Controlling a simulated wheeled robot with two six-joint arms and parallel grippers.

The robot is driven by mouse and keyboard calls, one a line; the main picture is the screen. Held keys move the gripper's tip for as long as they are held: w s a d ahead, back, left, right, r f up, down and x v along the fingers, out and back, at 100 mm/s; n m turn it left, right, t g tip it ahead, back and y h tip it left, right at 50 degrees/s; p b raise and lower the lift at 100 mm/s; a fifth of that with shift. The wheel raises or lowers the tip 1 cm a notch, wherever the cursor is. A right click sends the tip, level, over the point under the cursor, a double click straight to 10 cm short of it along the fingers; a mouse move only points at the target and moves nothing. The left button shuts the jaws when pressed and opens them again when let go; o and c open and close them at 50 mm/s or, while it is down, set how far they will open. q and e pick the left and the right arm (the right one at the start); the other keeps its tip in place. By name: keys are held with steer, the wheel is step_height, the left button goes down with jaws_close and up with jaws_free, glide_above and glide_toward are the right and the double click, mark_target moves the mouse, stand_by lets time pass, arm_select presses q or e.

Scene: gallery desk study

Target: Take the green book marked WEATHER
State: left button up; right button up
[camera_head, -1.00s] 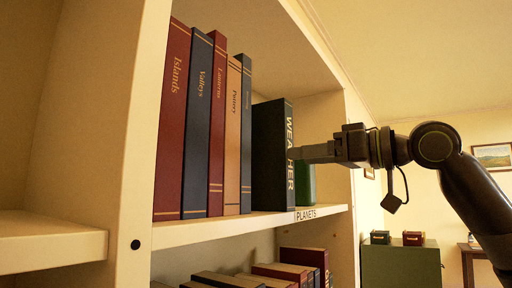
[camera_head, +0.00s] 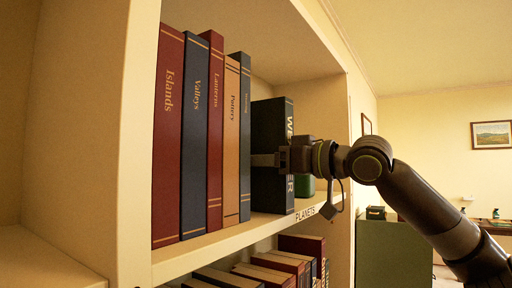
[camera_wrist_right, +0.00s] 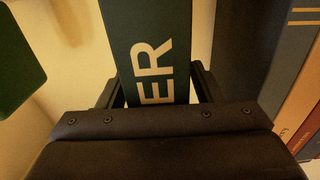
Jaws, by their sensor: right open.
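The dark green WEATHER book (camera_head: 266,125) stands upright on the shelf, right of the row of books. Its spine lettering is partly covered by my right gripper (camera_head: 268,160), which is at the book at mid-height. One finger lies along the book's left face; the other is hidden in the head view. In the right wrist view the book's spine (camera_wrist_right: 150,25), with the letters ER, stands between the two open fingers (camera_wrist_right: 158,88), one on each side. I cannot tell whether either finger touches it. My left gripper is not in view.
Islands (camera_head: 168,140), Valleys (camera_head: 195,140) and several other books stand close to the left. A brighter green object (camera_head: 304,187) stands to the right, partly hidden. The shelf edge (camera_head: 240,232) has a PLANETS label (camera_head: 305,214). More books (camera_head: 302,244) fill the shelf below.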

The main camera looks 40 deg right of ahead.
steer(key=shift+c, duration=0.3)
jaws_close()
steer(key=shift+r, duration=0.1)
